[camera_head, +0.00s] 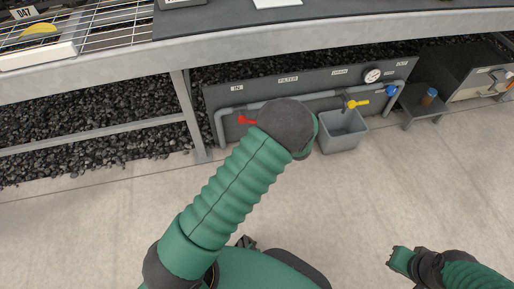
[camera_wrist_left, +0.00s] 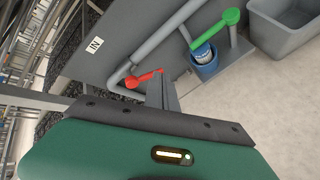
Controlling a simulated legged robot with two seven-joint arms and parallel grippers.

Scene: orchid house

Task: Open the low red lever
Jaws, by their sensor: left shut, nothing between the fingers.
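The low red lever (camera_head: 244,120) sits on a grey pipe below the "IN" label, partly behind my left arm in the head view. In the left wrist view the red lever (camera_wrist_left: 133,82) lies just left of my left gripper (camera_wrist_left: 162,80), its thin end close to the fingertips. I cannot tell whether they touch. My left gripper's fingers are together with nothing between them. In the head view this gripper is hidden behind my arm. My right gripper (camera_head: 394,258) is at the lower right, far from the lever, and too small to read.
A green lever (camera_wrist_left: 215,30) stands beside a blue-cased filter (camera_wrist_left: 204,60). A yellow lever (camera_head: 356,104) sits above a grey bin (camera_head: 343,131), with a blue knob (camera_head: 391,90) and gauge (camera_head: 372,75) nearby. A bench (camera_head: 130,52) overhangs the panel. The floor in front is clear.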

